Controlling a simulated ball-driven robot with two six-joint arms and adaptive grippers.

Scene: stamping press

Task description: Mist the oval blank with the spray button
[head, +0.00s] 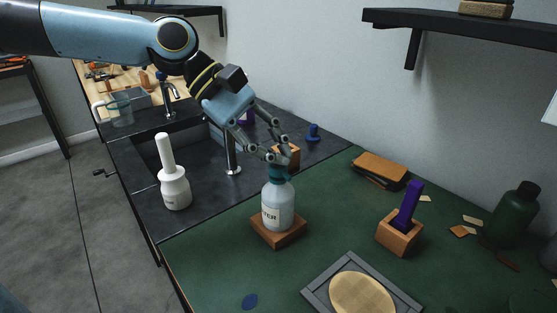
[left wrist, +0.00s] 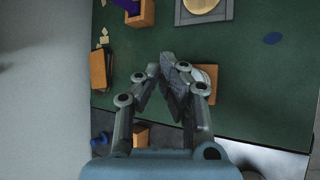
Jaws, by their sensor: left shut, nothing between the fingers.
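The spray bottle (head: 278,205), pale with a teal top (head: 279,173) and a label ending in "TER", stands upright on a wooden block (head: 280,232). The tan oval blank (head: 362,297) lies in a grey square tray (head: 318,292) at the bottom of the head view; in the left wrist view the blank (left wrist: 200,4) shows at the top edge. My left gripper (head: 277,157) is shut and empty, with its fingertips at the bottle's top. I cannot tell whether they touch it. In the left wrist view the fingers (left wrist: 161,68) partly hide the bottle. My right gripper is not in view.
A purple-handled tool (head: 407,207) stands in a wooden holder (head: 398,236) on the green mat. A white bottle (head: 174,188) stands by the sink at left. A dark green bottle (head: 512,214) is at right. A black shelf (head: 465,21) juts from the wall.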

